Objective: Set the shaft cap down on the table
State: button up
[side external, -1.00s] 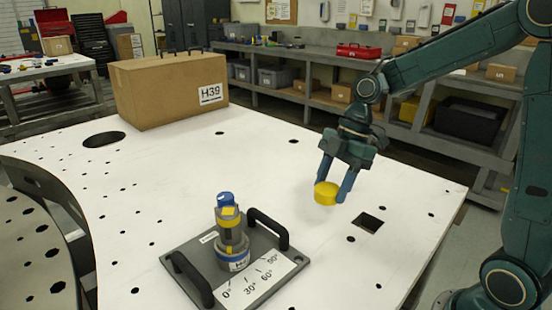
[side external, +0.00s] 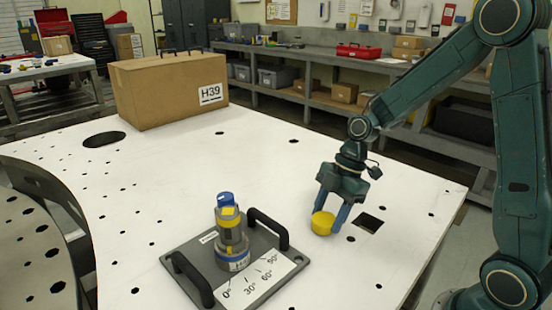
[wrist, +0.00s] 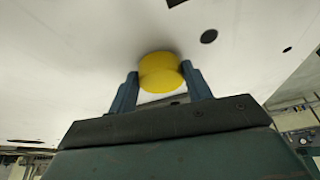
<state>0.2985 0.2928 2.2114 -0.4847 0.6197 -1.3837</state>
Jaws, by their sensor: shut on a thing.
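The shaft cap is a short yellow cylinder (side external: 322,223), held between the two fingers of my gripper (side external: 333,215) right of the turret plate. My gripper is shut on it and points down. In the wrist view the cap (wrist: 160,72) sits between the blue-grey fingertips of my gripper (wrist: 160,85), with the white table (wrist: 70,60) just beyond it. The cap is at or very close to the table (side external: 180,180); I cannot tell whether it touches.
The grey turret plate (side external: 205,257) with two black handles, an angle scale and a blue-topped post (side external: 229,235) stands left of my gripper. A square hole (side external: 369,223) is close on the right. A cardboard box (side external: 150,95) stands at the back left. The table's middle is clear.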

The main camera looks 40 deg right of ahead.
jog(key=shift+f, duration=0.2)
jog(key=o, duration=0.9)
jog(key=shift+o, duration=0.2)
jog(key=shift+r, duration=0.1)
jog(key=v, duration=1.2)
jog(key=shift+s, duration=0.1)
